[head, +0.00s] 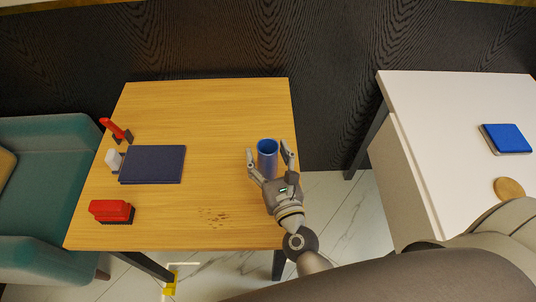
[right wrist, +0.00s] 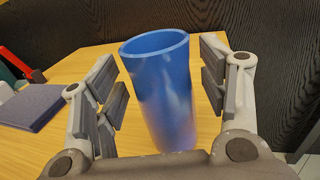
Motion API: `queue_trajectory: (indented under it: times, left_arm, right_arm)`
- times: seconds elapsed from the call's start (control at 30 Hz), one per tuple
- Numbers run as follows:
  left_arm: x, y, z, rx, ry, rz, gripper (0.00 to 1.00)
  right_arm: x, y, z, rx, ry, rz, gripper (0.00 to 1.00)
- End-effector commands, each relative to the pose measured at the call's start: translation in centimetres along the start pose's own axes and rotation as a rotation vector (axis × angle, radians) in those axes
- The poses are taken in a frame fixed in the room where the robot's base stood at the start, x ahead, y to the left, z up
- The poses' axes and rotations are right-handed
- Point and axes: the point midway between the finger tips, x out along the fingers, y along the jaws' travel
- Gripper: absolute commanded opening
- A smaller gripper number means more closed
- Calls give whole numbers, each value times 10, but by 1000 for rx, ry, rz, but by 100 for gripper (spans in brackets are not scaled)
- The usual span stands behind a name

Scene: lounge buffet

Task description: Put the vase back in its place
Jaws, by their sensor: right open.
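The vase (head: 267,161) is a blue cylinder, open at the top, standing upright on the wooden table near its right edge. In the right wrist view the vase (right wrist: 163,85) stands between the finger pads, with a visible gap on each side. My right gripper (head: 270,158) is open around the vase, one finger on the left and one on the right. The lower end of the vase is hidden by the gripper's palm. My left gripper is not in view.
A white cabinet (head: 440,110) at right holds a blue book (head: 506,138) and a round wooden disc (head: 508,188).

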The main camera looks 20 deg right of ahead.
Motion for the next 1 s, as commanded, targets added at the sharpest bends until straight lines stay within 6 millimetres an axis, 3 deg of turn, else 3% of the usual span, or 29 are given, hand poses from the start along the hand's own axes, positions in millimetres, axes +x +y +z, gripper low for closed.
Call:
queue_trajectory:
  times: [0.4, 0.8, 1.0]
  left_arm:
    - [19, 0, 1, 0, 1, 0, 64]
    - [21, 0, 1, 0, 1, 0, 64]
    - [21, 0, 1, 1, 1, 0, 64]
  right_arm:
    - [-64, 1, -3, -1, 3, 3, 67]
    - [-74, 0, 0, 1, 1, 1, 67]
    - [-74, 0, 0, 1, 1, 1, 90]
